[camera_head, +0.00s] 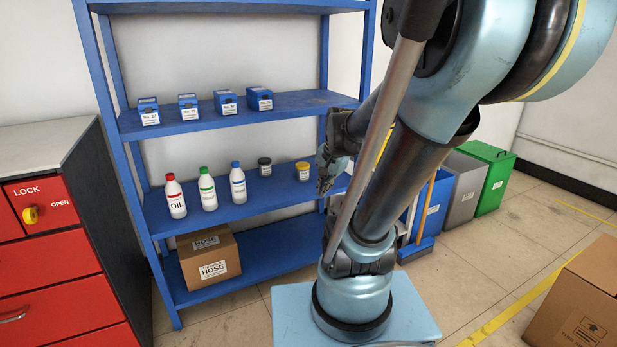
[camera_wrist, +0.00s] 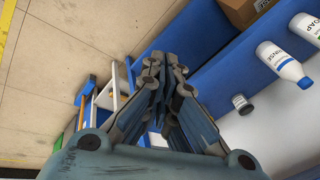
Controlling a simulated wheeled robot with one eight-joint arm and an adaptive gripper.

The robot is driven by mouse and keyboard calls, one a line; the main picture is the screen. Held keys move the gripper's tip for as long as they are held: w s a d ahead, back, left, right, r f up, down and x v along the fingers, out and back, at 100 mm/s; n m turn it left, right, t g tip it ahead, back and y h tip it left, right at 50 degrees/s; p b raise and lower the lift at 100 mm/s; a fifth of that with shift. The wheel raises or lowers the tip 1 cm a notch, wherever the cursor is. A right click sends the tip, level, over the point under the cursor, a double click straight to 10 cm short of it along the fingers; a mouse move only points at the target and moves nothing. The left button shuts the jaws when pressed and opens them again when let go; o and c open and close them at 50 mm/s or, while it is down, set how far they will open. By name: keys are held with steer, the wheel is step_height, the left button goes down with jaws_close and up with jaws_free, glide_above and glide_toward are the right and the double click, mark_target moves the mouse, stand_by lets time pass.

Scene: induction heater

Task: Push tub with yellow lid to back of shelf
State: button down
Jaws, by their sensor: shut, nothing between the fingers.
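The tub with the yellow lid (camera_head: 303,172) stands upright on the middle blue shelf (camera_head: 262,196), towards its right end, in the head view. My gripper (camera_head: 325,188) is shut and empty, just to the right of the tub in that view, with a small visible gap between them. How far it is from the tub in depth I cannot tell. In the wrist view my gripper (camera_wrist: 162,62) shows its fingers together, and the yellow lid does not show, perhaps hidden behind them.
A dark-lidded tub (camera_head: 265,166) stands left of the yellow-lidded one. Three bottles (camera_head: 209,188) are farther left. Several blue boxes (camera_head: 227,102) stand on the shelf above. A cardboard box (camera_head: 209,257) is below. Coloured bins (camera_head: 489,176) stand right of the rack.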

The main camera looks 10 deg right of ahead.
steer(key=w+m+t, duration=0.1)
steer(key=w+m, duration=0.5)
steer(key=w, duration=0.4)
steer(key=m+t+y, duration=0.2)
steer(key=m+t, duration=0.2)
steer(key=m, duration=1.4)
glide_toward(305, 178)
steer(key=shift+s+f, duration=0.65)
steer(key=shift+f, duration=0.35)
steer(key=w, duration=0.2)
steer(key=w+a, duration=0.1)
steer(key=shift+f, duration=0.25)
steer(key=shift+w+a, duration=0.1)
steer(key=shift+w, duration=0.55)
